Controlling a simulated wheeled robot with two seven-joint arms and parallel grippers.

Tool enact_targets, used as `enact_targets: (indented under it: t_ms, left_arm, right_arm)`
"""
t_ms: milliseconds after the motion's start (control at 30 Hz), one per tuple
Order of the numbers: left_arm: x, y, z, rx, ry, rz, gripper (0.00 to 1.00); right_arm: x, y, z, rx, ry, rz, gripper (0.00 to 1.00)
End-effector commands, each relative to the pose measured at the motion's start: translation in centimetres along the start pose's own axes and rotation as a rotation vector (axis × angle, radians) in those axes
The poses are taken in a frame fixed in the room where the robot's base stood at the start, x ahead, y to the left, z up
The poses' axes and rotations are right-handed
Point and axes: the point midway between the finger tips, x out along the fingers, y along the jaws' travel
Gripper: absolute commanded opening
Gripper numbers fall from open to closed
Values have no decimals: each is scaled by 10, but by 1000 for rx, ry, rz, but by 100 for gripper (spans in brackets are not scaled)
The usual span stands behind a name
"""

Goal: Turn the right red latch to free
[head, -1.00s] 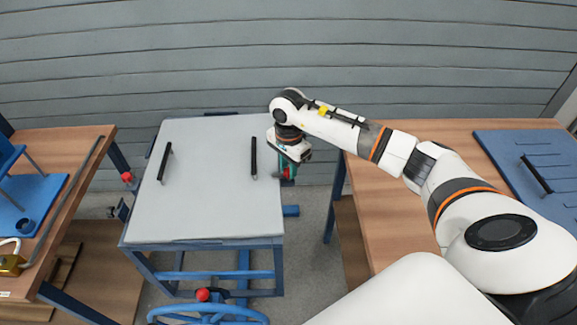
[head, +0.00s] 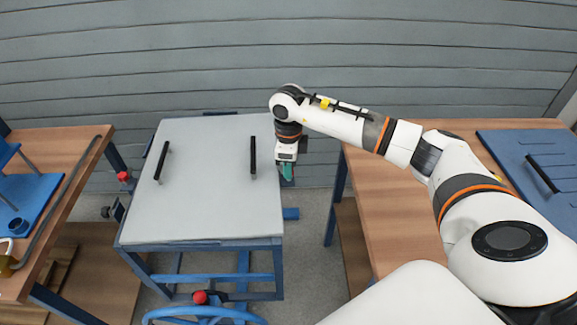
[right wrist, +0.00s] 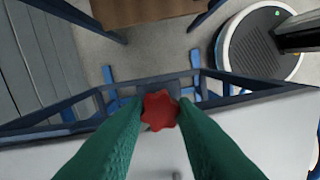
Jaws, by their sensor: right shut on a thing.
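The right red latch (right wrist: 159,110) is a lobed red knob on the edge of the grey-topped table (head: 205,215). In the right wrist view it sits between the green fingertips of my right gripper (right wrist: 160,112), which is shut on it. In the head view my right gripper (head: 286,171) points down at the right edge of the table and hides the latch. How far the latch is turned cannot be told. My left gripper is out of view.
Two black handles (head: 162,160) (head: 253,157) stand on the grey top. Other red knobs are at the table's left side (head: 125,176) and front (head: 200,297), above a blue wheel (head: 205,314). Wooden benches flank the table, with floor gaps between.

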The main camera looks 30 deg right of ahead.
Motion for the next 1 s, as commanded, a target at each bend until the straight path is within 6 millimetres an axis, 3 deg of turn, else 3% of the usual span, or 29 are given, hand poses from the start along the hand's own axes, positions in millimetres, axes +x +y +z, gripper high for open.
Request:
enact_targets:
  t_ms: [500, 1000]
  left_arm:
    - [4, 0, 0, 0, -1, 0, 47]
    - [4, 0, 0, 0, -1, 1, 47]
  right_arm:
    - [0, 0, 0, 442, -1, 1, 2]
    - [0, 0, 0, 622, -1, 0, 2]
